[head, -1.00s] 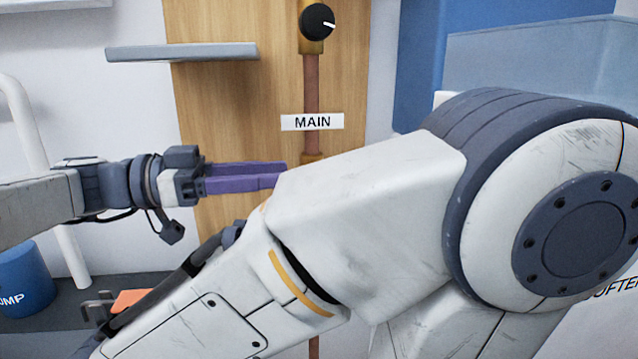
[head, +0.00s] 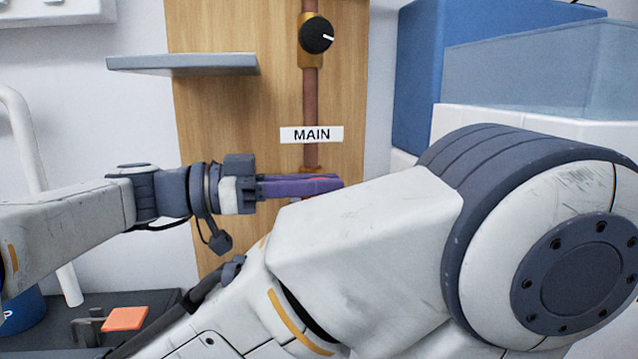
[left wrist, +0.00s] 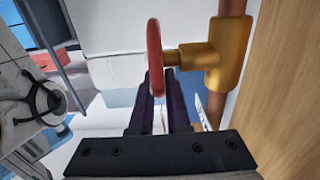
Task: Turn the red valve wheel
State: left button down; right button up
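The red valve wheel (left wrist: 154,57) shows nearly edge-on in the left wrist view, on a brass valve body (left wrist: 228,55). In the head view only a small red bit (head: 318,180) of it shows behind the purple fingers of my left gripper (head: 335,183). In the left wrist view my left gripper (left wrist: 160,76) is open, with the wheel's lower rim between its dark fingers, closer to the left finger. I cannot tell whether they touch. My right arm fills the lower right of the head view; its gripper is out of view.
A MAIN label (head: 312,135) and a black knob (head: 317,35) are on the copper pipe (head: 311,92) above. A grey shelf (head: 183,63) juts out at upper left. An orange piece (head: 125,318) is on the dark counter. Blue and white units stand at right.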

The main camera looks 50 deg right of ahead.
pick_arm(q)
jog(key=shift+r+p, duration=0.15)
jog(key=shift+p, duration=0.2)
jog(key=y+p, duration=0.1)
jog(key=t+y+p, duration=0.1)
jog(key=p, duration=0.1)
jog(key=t+p, duration=0.1)
jog(key=shift+s+d+y, duration=0.35)
jog(key=shift+y, duration=0.05)
jog(key=shift+f+t+p, duration=0.2)
jog(key=shift+t+p, duration=0.2)
jog(key=shift+p, duration=0.1)
jog(key=shift+y, duration=0.3)
jog(key=shift+f, duration=0.1)
jog(key=c, duration=0.9)
grip_release()
